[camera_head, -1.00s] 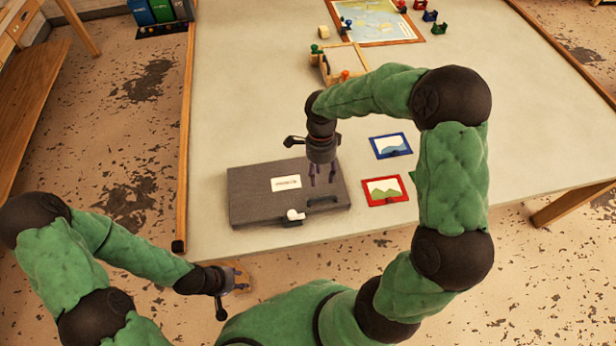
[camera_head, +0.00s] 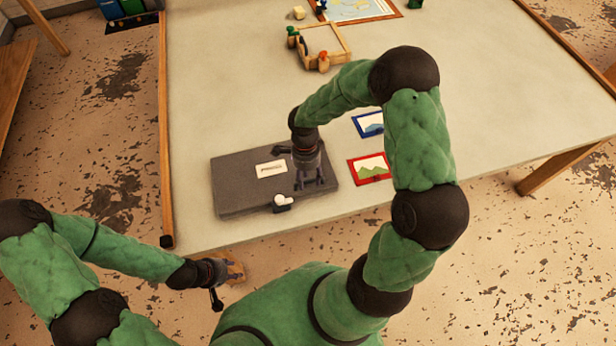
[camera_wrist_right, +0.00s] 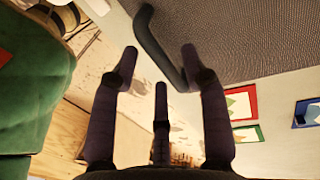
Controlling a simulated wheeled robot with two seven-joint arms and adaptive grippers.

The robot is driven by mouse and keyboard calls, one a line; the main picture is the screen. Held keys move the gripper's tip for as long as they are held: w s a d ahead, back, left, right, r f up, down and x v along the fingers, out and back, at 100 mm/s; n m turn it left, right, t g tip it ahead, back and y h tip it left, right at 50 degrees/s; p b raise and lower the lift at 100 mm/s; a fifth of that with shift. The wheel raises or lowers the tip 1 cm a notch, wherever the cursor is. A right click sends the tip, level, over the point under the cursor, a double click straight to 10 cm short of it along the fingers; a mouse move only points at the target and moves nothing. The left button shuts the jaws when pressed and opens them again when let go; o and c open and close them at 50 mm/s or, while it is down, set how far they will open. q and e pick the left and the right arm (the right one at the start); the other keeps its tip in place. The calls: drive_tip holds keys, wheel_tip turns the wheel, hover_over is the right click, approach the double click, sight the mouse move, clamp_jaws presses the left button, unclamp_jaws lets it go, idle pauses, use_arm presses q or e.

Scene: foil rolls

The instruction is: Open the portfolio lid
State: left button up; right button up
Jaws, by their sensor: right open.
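The portfolio (camera_head: 235,190) is a flat dark grey case lying shut near the table's front left edge. Its lid has a white label (camera_head: 271,169), and a small white rounded piece (camera_head: 283,200) sits at its front edge. My right gripper (camera_head: 311,187) is low over the case's front right part. In the wrist view the right gripper (camera_wrist_right: 158,55) is open, with the dark curved handle (camera_wrist_right: 157,42) seen between its fingers; I cannot tell whether they touch. The case's textured surface (camera_wrist_right: 245,35) fills the upper right there. My left gripper (camera_head: 228,272) is below the table's front edge, its fingers unclear.
A red-framed picture (camera_head: 369,169) and a blue-framed picture (camera_head: 369,124) lie right of the case. A wooden frame with coloured pieces (camera_head: 325,45) stands further back. A map board (camera_head: 358,8) is at the far edge. The table's middle is clear.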

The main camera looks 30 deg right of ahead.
clamp_jaws()
